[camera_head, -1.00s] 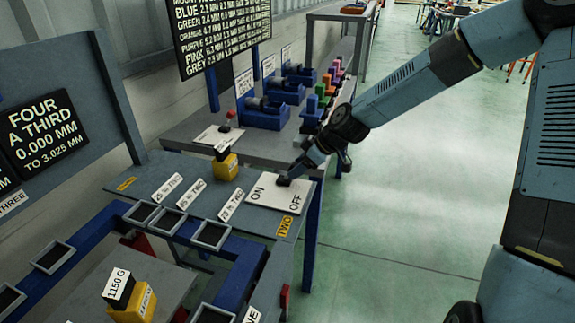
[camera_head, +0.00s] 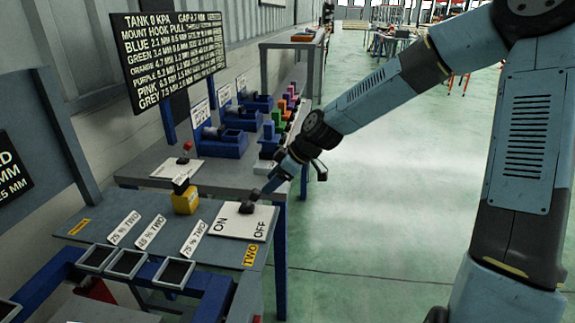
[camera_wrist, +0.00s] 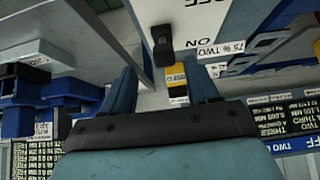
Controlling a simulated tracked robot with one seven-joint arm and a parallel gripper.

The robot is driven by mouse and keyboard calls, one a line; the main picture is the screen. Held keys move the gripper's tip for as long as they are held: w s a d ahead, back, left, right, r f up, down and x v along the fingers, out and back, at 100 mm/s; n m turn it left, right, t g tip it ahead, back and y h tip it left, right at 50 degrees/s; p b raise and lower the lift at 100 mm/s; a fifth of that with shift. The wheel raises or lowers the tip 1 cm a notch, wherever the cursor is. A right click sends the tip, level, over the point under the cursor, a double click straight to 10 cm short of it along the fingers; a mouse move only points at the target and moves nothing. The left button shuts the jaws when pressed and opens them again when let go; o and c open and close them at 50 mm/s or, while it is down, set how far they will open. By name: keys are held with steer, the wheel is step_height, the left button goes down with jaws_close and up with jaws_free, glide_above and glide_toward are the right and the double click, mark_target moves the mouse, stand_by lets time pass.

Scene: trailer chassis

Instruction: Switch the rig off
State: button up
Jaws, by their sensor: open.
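A white switch plate (camera_head: 230,223) marked ON and OFF lies on the near bench's right end. Its dark switch handle (camera_head: 247,207) stands at the plate's far side; I cannot tell clearly which word it is set to. My gripper (camera_head: 262,192) is just beyond the handle, low over the bench's far right edge. In the wrist view my gripper (camera_wrist: 162,88) is open, its two blue fingers apart and nothing between them. There the dark handle (camera_wrist: 162,45) and plate (camera_wrist: 205,22) lie ahead of the fingertips. Contact cannot be made out.
A yellow block (camera_head: 185,203) stands left of the plate. Beyond is another bench (camera_head: 150,177) with a red-knobbed lever (camera_head: 183,160), blue units (camera_head: 222,142) and coloured pieces (camera_head: 280,112). A readout board (camera_head: 172,60) stands behind. Green floor (camera_head: 350,210) is open to the right.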

steer(key=v, duration=0.7)
steer(key=shift+w, duration=0.15)
stand_by(0.3)
steer(key=s+d+m+h, duration=0.5)
steer(key=s+d+h, duration=0.1)
steer(key=d, duration=0.3)
steer(key=s+d+r+m+t, duration=0.2)
steer(key=s+d+r+m, duration=0.3)
steer(key=s+d+r, duration=0.2)
steer(key=s+d+r+m+t+h, duration=0.1)
steer(key=s+d+r+m, duration=0.5)
steer(key=s, duration=0.6)
steer(key=shift+s+d+r+t+h, duration=0.25)
steer(key=shift+d+r+t, duration=0.45)
steer(key=shift+d, duration=0.4)
